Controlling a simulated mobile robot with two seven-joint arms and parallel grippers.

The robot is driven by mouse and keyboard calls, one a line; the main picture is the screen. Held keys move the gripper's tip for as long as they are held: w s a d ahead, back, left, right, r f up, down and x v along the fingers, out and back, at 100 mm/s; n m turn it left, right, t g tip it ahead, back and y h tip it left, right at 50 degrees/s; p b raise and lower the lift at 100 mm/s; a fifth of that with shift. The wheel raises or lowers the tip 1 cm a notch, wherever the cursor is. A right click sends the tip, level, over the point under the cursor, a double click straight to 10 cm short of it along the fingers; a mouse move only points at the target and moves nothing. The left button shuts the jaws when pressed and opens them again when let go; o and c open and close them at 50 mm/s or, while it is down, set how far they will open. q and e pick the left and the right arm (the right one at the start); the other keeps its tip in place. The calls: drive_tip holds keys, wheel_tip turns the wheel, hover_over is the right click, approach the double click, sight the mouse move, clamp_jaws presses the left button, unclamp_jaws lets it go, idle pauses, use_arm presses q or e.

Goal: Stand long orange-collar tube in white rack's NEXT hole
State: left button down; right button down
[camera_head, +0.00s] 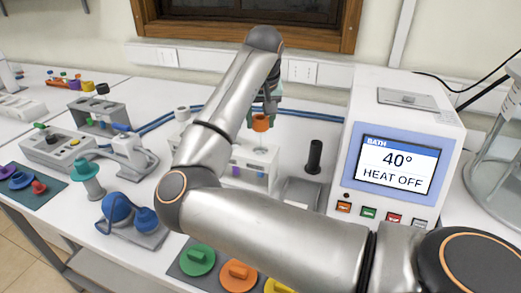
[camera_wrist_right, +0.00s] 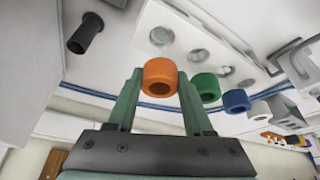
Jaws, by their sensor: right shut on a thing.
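My right gripper (camera_head: 265,108) is shut on the long orange-collar tube (camera_head: 261,123), above the back of the white rack (camera_head: 262,156) in the head view. In the right wrist view the orange collar (camera_wrist_right: 160,76) sits between the two green fingers of the right gripper (camera_wrist_right: 160,84). The tube's body below the collar is hidden there. The white rack (camera_wrist_right: 178,18) shows its top with several round holes beyond the collar. I cannot tell whether the tube's lower end touches the rack. My left gripper is not in view.
Green (camera_wrist_right: 205,87) and blue (camera_wrist_right: 236,100) collars show right of the held one in the wrist view. A black post (camera_head: 314,156) stands right of the rack, before the bath unit (camera_head: 402,105) reading 40°, HEAT OFF. A blue-knobbed device (camera_head: 118,209) stands at left.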

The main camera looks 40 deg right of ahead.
drive_tip(key=shift+f, duration=0.75)
drive_tip(key=shift+c, duration=1.1)
unclamp_jaws()
drive_tip(key=shift+r, duration=0.1)
drive_tip(key=v, duration=1.2)
drive_tip(key=shift+r, duration=0.2)
